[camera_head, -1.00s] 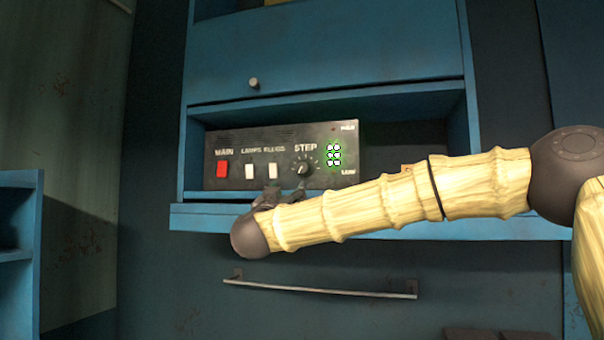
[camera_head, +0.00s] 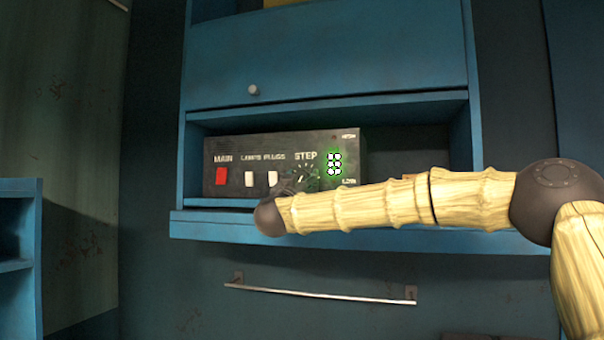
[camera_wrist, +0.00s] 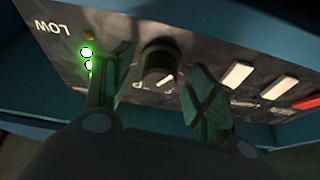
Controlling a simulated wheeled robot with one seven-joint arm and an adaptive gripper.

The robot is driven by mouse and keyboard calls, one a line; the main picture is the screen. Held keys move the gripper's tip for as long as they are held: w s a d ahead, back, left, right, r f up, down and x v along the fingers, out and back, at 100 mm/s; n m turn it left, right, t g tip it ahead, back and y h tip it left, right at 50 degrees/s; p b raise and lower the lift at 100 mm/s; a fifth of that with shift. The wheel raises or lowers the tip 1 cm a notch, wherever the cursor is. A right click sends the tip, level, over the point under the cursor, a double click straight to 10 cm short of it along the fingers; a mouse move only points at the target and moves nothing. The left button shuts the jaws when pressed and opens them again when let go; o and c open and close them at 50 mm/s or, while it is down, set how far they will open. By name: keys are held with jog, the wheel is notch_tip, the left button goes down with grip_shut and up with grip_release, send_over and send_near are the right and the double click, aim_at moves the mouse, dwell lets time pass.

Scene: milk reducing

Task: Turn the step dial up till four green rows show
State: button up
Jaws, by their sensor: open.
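The step dial (camera_head: 307,170) is on the front of a dark control box (camera_head: 236,158), under the word STEP. My gripper hides part of it in the head view. Right of the dial, green lights (camera_head: 334,163) glow in what looks like three rows of two. In the wrist view the black dial (camera_wrist: 159,60) shows between the fingers of my gripper (camera_wrist: 160,75), which is open. One finger is on each side of the dial; I cannot tell whether either touches it. Only part of the green lights (camera_wrist: 87,56) shows there. My gripper (camera_head: 292,186) is low at the dial in the head view.
A red MAIN switch (camera_head: 221,175) and two white switches (camera_head: 261,179) sit left of the dial. The box stands in a blue cabinet niche, with a shelf edge (camera_head: 215,227) below and a panel (camera_head: 340,65) above. A bar handle (camera_head: 320,294) is lower down.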

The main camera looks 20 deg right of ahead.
jog(key=shift+w+d+r, duration=0.25)
jog(key=shift+w, duration=0.05)
jog(key=c, duration=1)
jog(key=shift+o, duration=0.2)
